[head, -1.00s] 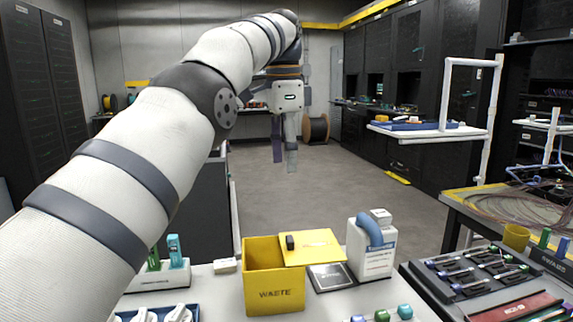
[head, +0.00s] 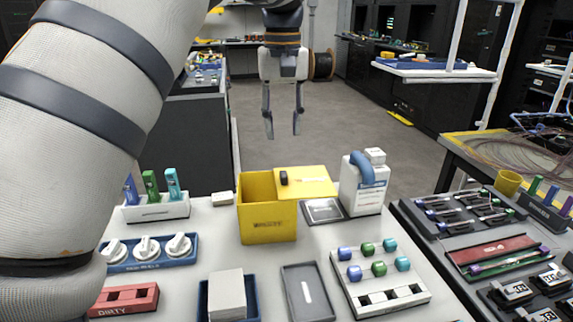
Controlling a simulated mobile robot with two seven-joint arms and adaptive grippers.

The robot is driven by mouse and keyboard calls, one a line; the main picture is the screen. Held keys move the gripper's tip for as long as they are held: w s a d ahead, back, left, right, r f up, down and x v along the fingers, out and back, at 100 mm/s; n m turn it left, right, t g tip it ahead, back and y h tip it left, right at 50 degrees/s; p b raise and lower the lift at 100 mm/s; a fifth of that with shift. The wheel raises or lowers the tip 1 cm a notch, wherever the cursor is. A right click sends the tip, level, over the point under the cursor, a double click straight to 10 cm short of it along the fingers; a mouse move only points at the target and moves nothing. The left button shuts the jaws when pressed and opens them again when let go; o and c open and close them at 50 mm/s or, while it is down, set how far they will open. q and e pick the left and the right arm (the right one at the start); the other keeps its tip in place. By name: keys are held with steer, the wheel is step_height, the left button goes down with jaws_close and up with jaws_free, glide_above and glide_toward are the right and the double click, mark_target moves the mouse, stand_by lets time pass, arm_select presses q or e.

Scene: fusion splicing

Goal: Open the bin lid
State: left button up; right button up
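The yellow waste bin (head: 268,222) stands near the back edge of the white table in the head view. Its yellow lid (head: 308,183) lies slid to the right, with a small black handle (head: 284,178) at its left end, so much of the bin's top shows uncovered. My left gripper (head: 283,132) hangs above and behind the bin, fingers pointing down. Its two fingers are apart with nothing between them, clear of the lid. My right gripper is not in view.
A white bottle with a blue spout (head: 363,184) stands right of the bin, beside a dark square pad (head: 323,211). A holder with coloured tools (head: 155,208) is at the left. A rack with coloured knobs (head: 380,285) and a grey tray (head: 307,293) are in front.

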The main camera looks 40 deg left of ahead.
mark_target(284, 174)
arm_select(q)
steer(key=f, duration=1)
steer(key=shift+s+d+f+b, duration=0.1)
steer(key=shift+d+f+b, duration=0.1)
steer(key=shift+f+b, duration=0.15)
steer(key=shift+c, duration=0.5)
jaws_close()
